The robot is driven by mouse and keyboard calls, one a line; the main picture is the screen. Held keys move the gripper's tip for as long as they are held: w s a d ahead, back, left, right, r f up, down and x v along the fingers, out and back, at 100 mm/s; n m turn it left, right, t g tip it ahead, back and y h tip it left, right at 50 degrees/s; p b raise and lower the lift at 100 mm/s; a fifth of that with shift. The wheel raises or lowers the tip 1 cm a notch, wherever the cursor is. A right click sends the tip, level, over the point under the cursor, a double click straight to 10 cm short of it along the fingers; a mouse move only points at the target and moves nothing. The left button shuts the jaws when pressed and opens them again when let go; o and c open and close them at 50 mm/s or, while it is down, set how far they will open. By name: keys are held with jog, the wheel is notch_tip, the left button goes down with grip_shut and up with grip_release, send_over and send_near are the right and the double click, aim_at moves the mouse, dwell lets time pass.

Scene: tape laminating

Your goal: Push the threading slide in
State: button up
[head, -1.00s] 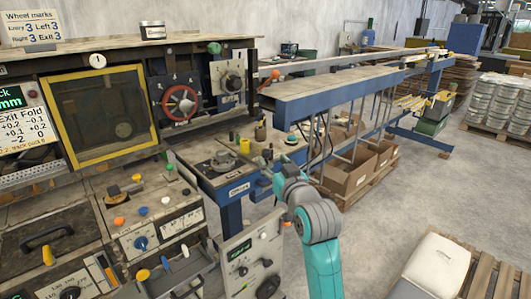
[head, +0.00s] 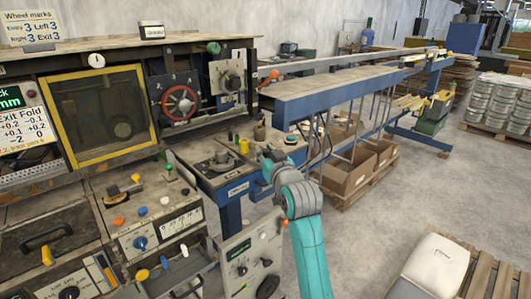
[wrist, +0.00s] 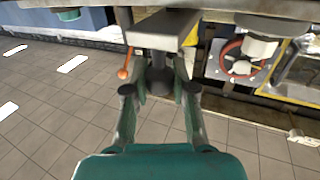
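My gripper (head: 270,158) is in front of the work bench, right of the control panels in the head view. In the wrist view my gripper (wrist: 160,72) has dark finger links on both sides of a dark post. A grey block (wrist: 160,30) lies just beyond the post; I cannot tell whether the fingers touch either one. I cannot surely pick out the threading slide. A dial unit (head: 228,76) stands right of a red handwheel (head: 178,103). An orange-knobbed lever (head: 270,77) is right of it; it also shows in the wrist view (wrist: 123,73).
The bench (head: 235,188) holds several small pots. A long blue-sided table (head: 325,95) runs back to the right. Cardboard boxes (head: 350,178) stand under it. A yellow-framed window (head: 105,115) is left of the handwheel.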

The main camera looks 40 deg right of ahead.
aim_at(246, 142)
grip_shut()
jog(key=w, duration=0.9)
jog(key=shift+w+a, duration=0.1)
jog(key=shift+w, duration=0.2)
jog(key=o, duration=0.9)
grip_release()
jog(key=v, duration=1.2)
jog(key=shift+c, duration=0.2)
